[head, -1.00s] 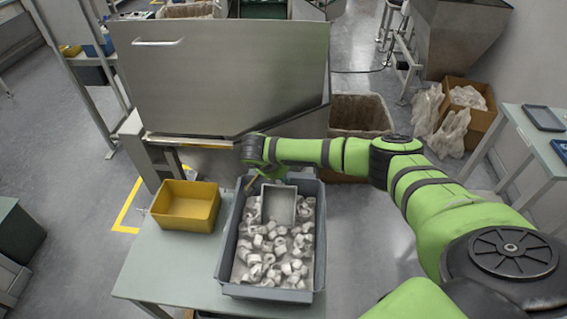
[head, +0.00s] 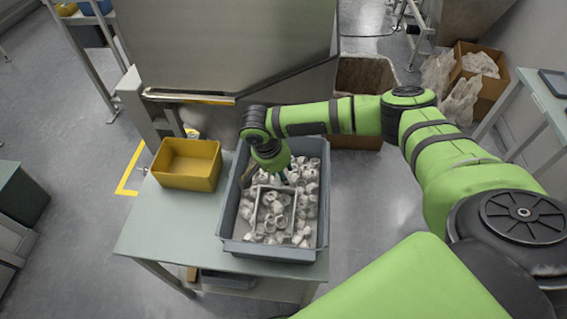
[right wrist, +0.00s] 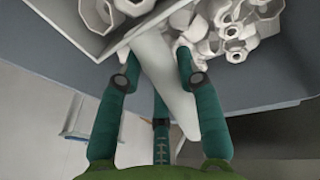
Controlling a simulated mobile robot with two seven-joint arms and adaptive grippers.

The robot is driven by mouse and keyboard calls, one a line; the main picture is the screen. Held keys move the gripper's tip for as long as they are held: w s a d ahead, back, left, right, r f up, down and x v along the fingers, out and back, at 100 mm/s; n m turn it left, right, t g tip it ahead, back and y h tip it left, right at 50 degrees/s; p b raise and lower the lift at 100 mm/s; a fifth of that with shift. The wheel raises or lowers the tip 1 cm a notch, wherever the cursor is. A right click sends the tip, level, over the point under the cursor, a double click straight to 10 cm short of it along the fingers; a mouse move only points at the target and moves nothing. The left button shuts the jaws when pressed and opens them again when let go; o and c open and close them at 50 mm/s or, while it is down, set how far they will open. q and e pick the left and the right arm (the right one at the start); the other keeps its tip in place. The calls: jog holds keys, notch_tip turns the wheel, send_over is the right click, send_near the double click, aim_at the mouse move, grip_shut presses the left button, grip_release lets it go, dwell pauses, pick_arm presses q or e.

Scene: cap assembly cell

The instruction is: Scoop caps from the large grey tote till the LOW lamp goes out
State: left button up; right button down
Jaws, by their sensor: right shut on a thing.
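The large grey tote (head: 232,215) stands on the pale table and holds many white caps (head: 310,190). A square light-grey scoop (head: 258,222) sits among the caps in the near part of the tote, with caps inside it. My right gripper (head: 284,177) reaches down into the tote behind the scoop. In the right wrist view, its teal fingers (right wrist: 158,68) are shut on the scoop's pale handle (right wrist: 162,85). Caps show inside the scoop and loose beside it (right wrist: 240,25). My left gripper is not in view. No LOW lamp can be made out.
A yellow bin (head: 187,172) stands on the table (head: 160,225) left of the tote. A large steel hopper (head: 220,50) rises behind the table. A lined box (head: 365,85) stands behind the tote, to the right. The table's front left is clear.

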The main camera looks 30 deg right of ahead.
jog(key=r+p, duration=0.1)
jog(key=w+d+r+g+y+p, duration=0.1)
jog(key=r+g+y+p, duration=0.1)
jog(key=shift+w+d+r, duration=0.15)
jog(key=shift+w+r, duration=0.1)
jog(key=shift+w, duration=0.15)
jog(key=shift+n+g, duration=0.3)
jog(key=shift+g, duration=0.3)
jog(key=w+r+p, duration=0.1)
jog(key=r, duration=0.1)
jog(key=w+d+r+p, duration=0.1)
jog(key=r, duration=0.1)
jog(key=w+d+r+p, duration=0.1)
jog(key=r, duration=0.1)
jog(key=shift+d+r, duration=0.15)
jog(key=shift+r, duration=0.15)
jog(key=shift+w+d+r+y, duration=0.15)
jog(key=shift+w+d+r, duration=0.05)
jog(key=shift+r, duration=0.2)
jog(key=shift+w+d+r+y, duration=0.15)
jog(key=shift+r, duration=0.2)
jog(key=shift+f, duration=0.1)
